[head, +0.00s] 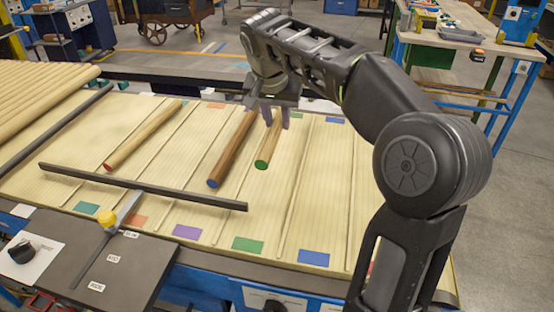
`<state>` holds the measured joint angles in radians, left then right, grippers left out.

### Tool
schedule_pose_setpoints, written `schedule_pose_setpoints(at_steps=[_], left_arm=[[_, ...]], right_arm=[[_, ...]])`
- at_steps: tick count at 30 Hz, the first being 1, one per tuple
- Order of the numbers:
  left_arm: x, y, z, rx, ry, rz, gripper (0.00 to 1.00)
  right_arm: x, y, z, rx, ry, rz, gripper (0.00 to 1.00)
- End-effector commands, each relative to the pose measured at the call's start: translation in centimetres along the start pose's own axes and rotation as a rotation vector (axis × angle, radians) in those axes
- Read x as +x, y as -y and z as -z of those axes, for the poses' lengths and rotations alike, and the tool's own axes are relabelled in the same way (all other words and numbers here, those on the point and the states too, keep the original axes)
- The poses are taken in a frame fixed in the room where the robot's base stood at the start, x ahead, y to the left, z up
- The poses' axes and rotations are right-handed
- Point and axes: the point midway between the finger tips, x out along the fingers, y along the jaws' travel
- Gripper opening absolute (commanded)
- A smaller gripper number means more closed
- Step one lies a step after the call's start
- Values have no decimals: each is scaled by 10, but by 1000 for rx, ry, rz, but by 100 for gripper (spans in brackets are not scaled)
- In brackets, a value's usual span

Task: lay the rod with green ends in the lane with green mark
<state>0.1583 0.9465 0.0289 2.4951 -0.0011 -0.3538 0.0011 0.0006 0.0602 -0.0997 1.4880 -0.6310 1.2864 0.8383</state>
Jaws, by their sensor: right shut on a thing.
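The rod with green ends (267,146) is pale wood and shows its green near end toward me. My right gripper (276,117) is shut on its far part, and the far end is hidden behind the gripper. The lane with the green mark (248,244) runs away from me across the pale ribbed bed. The rod appears over or in this lane, roughly along it; I cannot tell whether it touches the bed. My left gripper is not in view.
A brown rod with a blue end (232,150) lies close left of the held rod. A pale rod with a red end (142,137) lies farther left. A dark bar (145,187) crosses the left lanes. The lane with the blue mark (314,257) looks clear.

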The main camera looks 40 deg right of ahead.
Motion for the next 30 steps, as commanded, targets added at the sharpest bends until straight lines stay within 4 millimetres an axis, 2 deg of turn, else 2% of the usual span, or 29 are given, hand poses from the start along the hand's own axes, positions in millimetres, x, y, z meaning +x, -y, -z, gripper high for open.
schedule_pose_setpoints(at_steps=[6, 9, 20, 30], left_arm=[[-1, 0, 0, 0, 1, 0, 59], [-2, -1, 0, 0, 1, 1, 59], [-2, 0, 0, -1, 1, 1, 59], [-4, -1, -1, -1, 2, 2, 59]], right_arm=[[36, -1, -16, -1, 3, -2, 0], [47, 0, -20, 0, 2, -1, 0], [52, 0, -22, 0, 0, 0, 0], [85, 0, -35, 0, 1, 0, 0]])
